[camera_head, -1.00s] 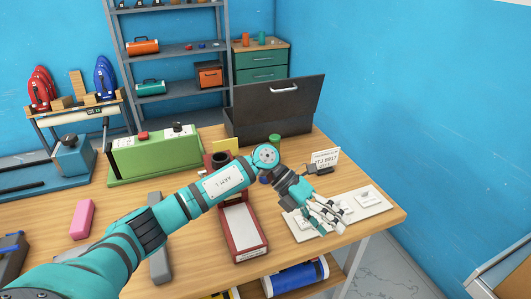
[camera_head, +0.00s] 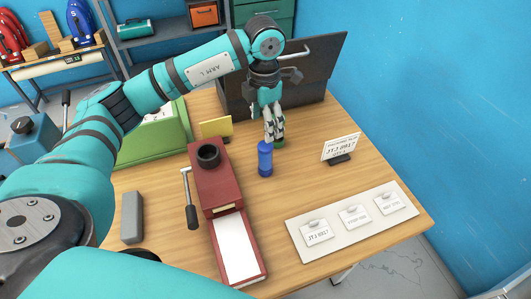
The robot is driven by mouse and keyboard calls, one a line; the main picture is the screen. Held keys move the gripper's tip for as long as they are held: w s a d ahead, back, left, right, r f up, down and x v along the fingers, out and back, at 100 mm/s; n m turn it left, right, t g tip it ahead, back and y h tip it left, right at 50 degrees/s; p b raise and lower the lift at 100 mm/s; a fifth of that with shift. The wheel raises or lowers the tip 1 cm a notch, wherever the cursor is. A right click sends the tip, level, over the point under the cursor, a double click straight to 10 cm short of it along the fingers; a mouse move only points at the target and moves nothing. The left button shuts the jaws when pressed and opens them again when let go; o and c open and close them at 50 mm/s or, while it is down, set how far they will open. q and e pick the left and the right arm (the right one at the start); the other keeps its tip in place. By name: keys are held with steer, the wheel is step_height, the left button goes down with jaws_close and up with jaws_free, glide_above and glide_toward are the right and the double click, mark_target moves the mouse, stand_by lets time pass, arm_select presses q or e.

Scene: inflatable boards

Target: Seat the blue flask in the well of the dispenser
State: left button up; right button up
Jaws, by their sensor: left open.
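The blue flask (camera_head: 265,160) stands upright on the table, just right of the dispenser. The dispenser (camera_head: 207,181) is a dark red box with a round black well (camera_head: 208,154) on its top. The well looks empty. A lever is on its left side and a white-topped section extends towards me. My left gripper (camera_head: 270,138) points down, open, with its fingertips by the flask's top. I cannot tell whether the fingers are beside or behind the flask. A green object (camera_head: 279,142) shows partly behind the fingers. My right gripper is not in view.
A small label stand (camera_head: 341,148) and a white board with tags (camera_head: 353,222) are on the right. A green machine (camera_head: 158,137) and grey block (camera_head: 132,217) are left. Table between dispenser and board is clear.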

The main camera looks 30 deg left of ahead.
mark_target(264, 145)
arm_select(q)
step_height(264, 145, down, 8)
steer(key=shift+w+r+p, duration=0.1)
steer(key=shift+r+p, duration=0.15)
steer(key=shift+p, duration=0.6)
steer(key=shift+f+p, duration=0.3)
steer(key=shift+f, duration=0.15)
steer(key=f, duration=0.1)
steer(key=f+p, duration=0.1)
steer(key=f, duration=0.1)
steer(key=shift+s+d+f+p, duration=0.1)
steer(key=shift+s+f+p, duration=0.2)
steer(key=shift+f+p, duration=0.05)
steer(key=shift+f, duration=0.5)
steer(key=c, duration=1.3)
